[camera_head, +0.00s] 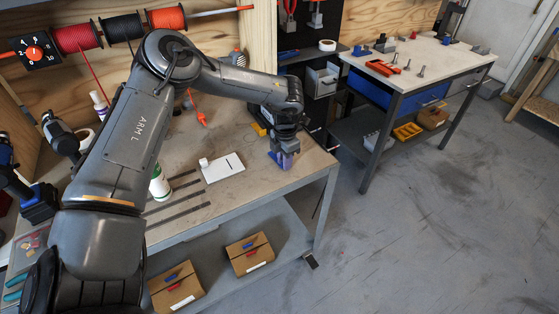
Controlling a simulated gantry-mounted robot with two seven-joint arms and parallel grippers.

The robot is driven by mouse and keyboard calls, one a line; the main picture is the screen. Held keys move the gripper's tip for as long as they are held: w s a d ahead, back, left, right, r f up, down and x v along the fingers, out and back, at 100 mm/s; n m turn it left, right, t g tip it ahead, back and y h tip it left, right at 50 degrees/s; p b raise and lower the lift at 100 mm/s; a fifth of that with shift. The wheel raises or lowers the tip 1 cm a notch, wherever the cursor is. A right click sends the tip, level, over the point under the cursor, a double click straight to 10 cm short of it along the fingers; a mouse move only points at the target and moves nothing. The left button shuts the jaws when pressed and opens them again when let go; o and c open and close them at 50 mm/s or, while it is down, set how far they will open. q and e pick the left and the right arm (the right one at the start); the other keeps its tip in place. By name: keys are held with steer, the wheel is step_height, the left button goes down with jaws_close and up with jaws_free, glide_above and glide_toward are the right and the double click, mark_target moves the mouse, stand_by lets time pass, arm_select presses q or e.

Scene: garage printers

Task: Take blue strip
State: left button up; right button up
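My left gripper (284,160) points down over the right end of the near workbench (300,178). A small blue-purple piece (280,158) shows at its fingertips, close to the bench top. It is too small to tell whether the fingers are closed on it or only beside it, or whether it is a blue strip. Several dark flat strips (178,212) lie on the bench, left of the gripper. My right gripper does not show.
A white flat box (226,170) and a white-green bottle (159,186) stand on the bench. Cardboard boxes (250,256) sit on the lower shelf. A second table (440,58) with tools is at the back right. The floor (430,220) at right is clear.

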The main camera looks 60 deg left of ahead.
arm_select(q)
jaws_close()
steer(key=shift+r, duration=0.2)
steer(key=shift+r+p, duration=1.3)
steer(key=shift+r, duration=0.5)
steer(key=shift+d+r, duration=0.1)
